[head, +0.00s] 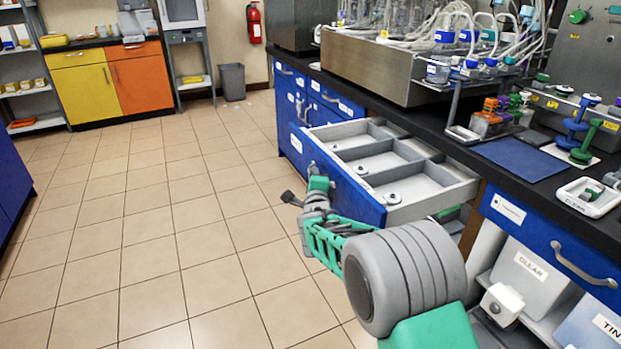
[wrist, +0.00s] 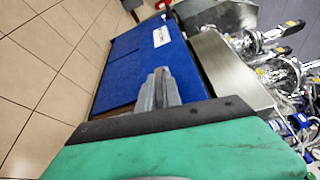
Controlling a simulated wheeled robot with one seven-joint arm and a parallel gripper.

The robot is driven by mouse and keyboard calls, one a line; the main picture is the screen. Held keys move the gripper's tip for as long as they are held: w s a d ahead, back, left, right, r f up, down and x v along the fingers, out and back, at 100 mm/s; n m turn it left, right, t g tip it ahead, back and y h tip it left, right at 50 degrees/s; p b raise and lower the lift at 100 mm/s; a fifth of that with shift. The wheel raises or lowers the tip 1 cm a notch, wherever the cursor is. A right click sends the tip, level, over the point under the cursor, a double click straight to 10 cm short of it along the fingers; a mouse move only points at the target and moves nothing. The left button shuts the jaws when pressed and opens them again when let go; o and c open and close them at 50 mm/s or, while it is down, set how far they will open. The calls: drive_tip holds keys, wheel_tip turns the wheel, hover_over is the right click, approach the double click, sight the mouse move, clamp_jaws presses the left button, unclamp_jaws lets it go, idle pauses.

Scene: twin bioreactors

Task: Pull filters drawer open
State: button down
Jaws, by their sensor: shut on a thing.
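The open drawer has a blue front (head: 348,196) and a grey divided tray, and it stands well out from the blue bench. Small round pieces with central knobs (head: 393,198) lie in its compartments. My gripper (head: 316,172) is at the outer face of the drawer front, toward its far part, and is shut on the handle. The handle is mostly hidden by the gripper. In the wrist view, the closed fingers (wrist: 161,88) reach to the blue front (wrist: 130,70), which bears a white label (wrist: 161,37).
The black bench top (head: 440,150) carries the bioreactor equipment and a blue mat (head: 520,158). A nearer blue drawer (head: 550,240) is closed, with bins labelled CLEAR and TIN below it. The tiled floor (head: 150,230) left of the open drawer is clear.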

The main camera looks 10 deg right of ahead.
drive_tip(key=c, duration=1.5)
unclamp_jaws()
drive_tip(key=shift+s+a, duration=0.1)
drive_tip(key=s, duration=0.5)
drive_tip(key=s+p, duration=0.1)
drive_tip(key=s, duration=0.1)
drive_tip(key=shift+s+a+r, duration=0.25)
drive_tip(key=shift+s, duration=0.05)
